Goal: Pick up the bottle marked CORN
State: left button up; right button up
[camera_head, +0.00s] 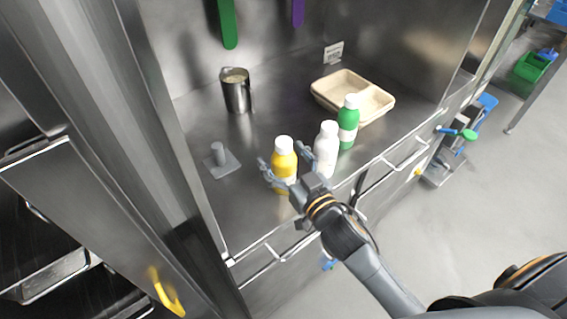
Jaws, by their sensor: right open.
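A yellow bottle (285,158) with a white cap stands upright near the front edge of the steel counter. A white bottle (327,145) and a green bottle (349,117) with a white band stand to its right. No marking is readable on any of them, so I cannot tell by text which is CORN. My right gripper (284,161) is open, with one finger on each side of the yellow bottle; its lower part is partly hidden by the gripper. I cannot tell whether the fingers touch it. My left gripper is not in view.
A beige compartment tray (329,90) lies behind the bottles. A metal cup (237,91) stands at the back left. A grey plate with a post (221,163) is left of the yellow bottle. Green (228,24) and purple (298,10) items hang at the back wall.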

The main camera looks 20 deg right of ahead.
jog(key=c, duration=1.5)
jog(key=shift+c, duration=0.2)
jog(key=shift+r, duration=0.1)
